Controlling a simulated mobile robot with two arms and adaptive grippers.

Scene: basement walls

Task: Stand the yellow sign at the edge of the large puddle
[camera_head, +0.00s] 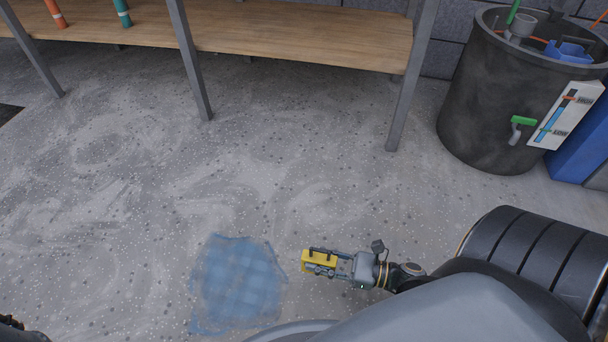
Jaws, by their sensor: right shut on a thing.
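The blue puddle (238,285) lies on the grey floor at the bottom middle of the head view. The yellow sign (318,258) shows as a small yellow block just right of the puddle's right edge. My right gripper (322,264) is shut on the yellow sign and covers part of it. I cannot tell whether the sign touches the floor. My left arm shows only as a dark bit at the bottom left corner; its gripper's fingers cannot be made out.
A wooden shelf (290,35) on grey metal legs stands along the back. A dark round tank (480,100) with a green tap stands at the back right, beside a blue object (585,145). The floor between the shelf and the puddle is clear.

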